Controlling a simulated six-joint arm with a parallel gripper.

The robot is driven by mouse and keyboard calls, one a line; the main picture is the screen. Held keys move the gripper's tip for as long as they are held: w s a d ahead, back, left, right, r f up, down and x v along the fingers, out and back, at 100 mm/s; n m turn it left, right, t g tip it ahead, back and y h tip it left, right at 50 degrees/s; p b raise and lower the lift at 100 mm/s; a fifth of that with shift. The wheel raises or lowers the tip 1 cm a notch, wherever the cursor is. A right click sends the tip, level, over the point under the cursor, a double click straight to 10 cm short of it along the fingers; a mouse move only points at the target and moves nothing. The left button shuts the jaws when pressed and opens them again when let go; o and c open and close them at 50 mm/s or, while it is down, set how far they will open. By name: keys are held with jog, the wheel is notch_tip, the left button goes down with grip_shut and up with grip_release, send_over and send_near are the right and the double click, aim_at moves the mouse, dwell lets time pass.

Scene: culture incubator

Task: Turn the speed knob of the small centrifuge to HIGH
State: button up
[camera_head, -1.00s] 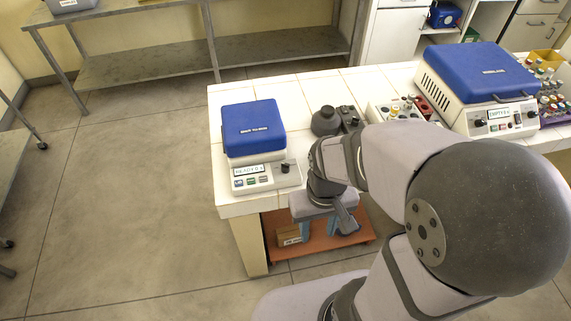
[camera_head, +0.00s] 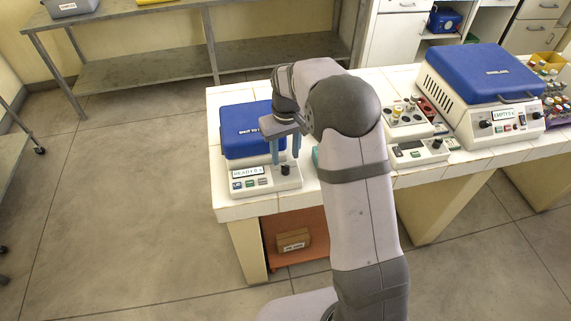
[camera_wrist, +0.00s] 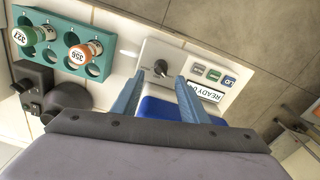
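The small centrifuge (camera_head: 247,131) stands at the left end of the bench, with a closed blue lid and a white front panel. Its black speed knob (camera_head: 285,169) is at the right end of that panel; a display reading READY and several buttons are to its left. In the wrist view the knob (camera_wrist: 160,68) lies just beyond and between the fingertips. My gripper (camera_head: 285,160) is above the panel with its two blue fingers pointing down. The fingers (camera_wrist: 160,82) are apart and empty, and appear not to touch the knob. The knob's setting marks are too small to read.
A teal rack (camera_wrist: 62,48) with two capped tubes stands beside the small centrifuge. A larger blue-lidded centrifuge (camera_head: 482,85) stands at the right of the bench. A white block with tubes (camera_head: 407,119) and a small device (camera_head: 420,152) lie between them.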

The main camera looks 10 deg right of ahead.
aim_at(286, 169)
jog(key=shift+w+r+n, duration=0.3)
jog(key=shift+w+r, duration=0.5)
jog(key=shift+r, duration=0.3)
jog(key=shift+s+r+n, duration=0.1)
jog(key=shift+s+n, duration=0.2)
jog(key=shift+s, duration=0.2)
jog(key=shift+s+n, duration=0.35)
jog(key=shift+n, duration=0.05)
jog(key=shift+f+p, duration=1.25)
jog(key=shift+f, duration=2.45)
grip_shut()
